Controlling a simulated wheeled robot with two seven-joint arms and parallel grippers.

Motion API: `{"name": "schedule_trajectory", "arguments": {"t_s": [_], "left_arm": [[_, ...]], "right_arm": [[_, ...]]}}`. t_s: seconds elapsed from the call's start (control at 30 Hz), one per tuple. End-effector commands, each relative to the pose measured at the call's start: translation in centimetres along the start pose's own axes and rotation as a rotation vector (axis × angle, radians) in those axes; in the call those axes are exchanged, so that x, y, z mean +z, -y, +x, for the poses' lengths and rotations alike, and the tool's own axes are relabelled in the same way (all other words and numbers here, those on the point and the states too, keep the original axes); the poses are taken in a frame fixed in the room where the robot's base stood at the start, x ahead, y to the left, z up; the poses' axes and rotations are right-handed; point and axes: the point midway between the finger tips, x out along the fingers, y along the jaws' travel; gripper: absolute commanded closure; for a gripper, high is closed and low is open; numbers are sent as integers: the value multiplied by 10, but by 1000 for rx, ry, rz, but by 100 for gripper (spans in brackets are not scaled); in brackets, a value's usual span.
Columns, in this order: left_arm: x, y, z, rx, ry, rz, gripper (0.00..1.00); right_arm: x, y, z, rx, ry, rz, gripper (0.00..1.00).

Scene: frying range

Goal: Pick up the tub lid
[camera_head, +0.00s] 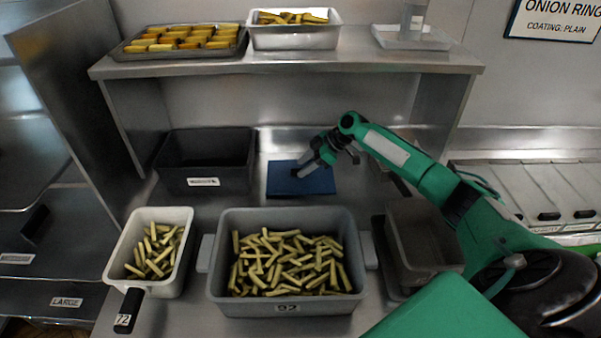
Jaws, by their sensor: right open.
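A flat dark blue rectangular piece, which looks like the tub lid (284,187), lies on the steel counter under the shelf, behind the large grey tub. My right gripper (303,170) reaches in from the right and is open. Its fingers are over the middle of the lid and hide part of it. I cannot tell whether the fingertips touch the lid. My left gripper is not in view.
A grey tub of fries (212,284) stands in front, with a white tub of fries (186,219) to its left. A black bin (205,171) sits left of the lid. An empty dark container (424,268) stands at right. A steel shelf (290,63) overhangs behind.

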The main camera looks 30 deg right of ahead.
Motion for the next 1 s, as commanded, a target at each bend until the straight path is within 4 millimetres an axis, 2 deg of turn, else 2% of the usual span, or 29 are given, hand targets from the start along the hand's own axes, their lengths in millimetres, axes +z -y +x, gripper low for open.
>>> {"name": "schedule_trajectory", "arguments": {"t_s": [0.13,0.4,0.63,1.0], "left_arm": [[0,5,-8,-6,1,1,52],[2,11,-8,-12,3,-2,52],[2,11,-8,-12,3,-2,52],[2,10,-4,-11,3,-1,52]], "right_arm": [[-2,0,16,0,-1,1,56],[0,0,20,0,0,0,56],[0,0,20,0,0,0,100],[-5,-1,14,2,-2,-2,100]]}}
